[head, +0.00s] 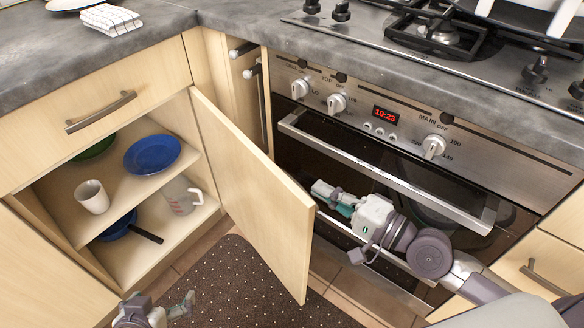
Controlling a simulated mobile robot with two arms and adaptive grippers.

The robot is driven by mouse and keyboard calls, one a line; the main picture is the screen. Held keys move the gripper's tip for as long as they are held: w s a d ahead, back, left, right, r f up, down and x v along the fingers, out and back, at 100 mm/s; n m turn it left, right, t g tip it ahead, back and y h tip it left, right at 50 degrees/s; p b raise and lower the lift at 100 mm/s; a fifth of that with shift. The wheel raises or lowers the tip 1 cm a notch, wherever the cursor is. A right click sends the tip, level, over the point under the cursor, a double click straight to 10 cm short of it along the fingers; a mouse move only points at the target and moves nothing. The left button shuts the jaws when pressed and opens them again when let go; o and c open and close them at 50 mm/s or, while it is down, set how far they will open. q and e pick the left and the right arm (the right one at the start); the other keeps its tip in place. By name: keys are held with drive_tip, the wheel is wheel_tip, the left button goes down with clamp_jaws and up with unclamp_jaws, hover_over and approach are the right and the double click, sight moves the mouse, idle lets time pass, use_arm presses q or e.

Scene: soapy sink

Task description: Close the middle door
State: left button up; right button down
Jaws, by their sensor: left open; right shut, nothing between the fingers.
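The middle door (258,195) is a pale wooden panel. It stands wide open, hinged at the right side of the lower cabinet opening, with its inner face toward me. My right gripper (324,194) is shut and empty, on the outer side of the door near its upper free corner. I cannot tell whether it touches the door. My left gripper (182,306) is low at the bottom edge, in front of the cabinet and left of the door's free edge. It is open and empty, and its lower part is cut off by the frame.
The cabinet shelves hold a blue bowl (152,154), a white cup (92,196), a mug (181,196) and a dark-handled pan (120,228). Another open door (48,275) is at lower left. The oven handle (385,172) juts out at right. A dotted mat (240,290) covers the floor.

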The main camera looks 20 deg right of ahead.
use_arm(q)
drive_tip(key=s+a+f+g+y+p, duration=0.1)
drive_tip(key=s+a+f+g, duration=0.2)
drive_tip(key=s, duration=0.6)
drive_tip(key=shift+g+p, duration=0.35)
drive_tip(key=shift+g, duration=0.75)
use_arm(e)
drive_tip(key=x, duration=0.8)
drive_tip(key=shift+s+a, duration=0.1)
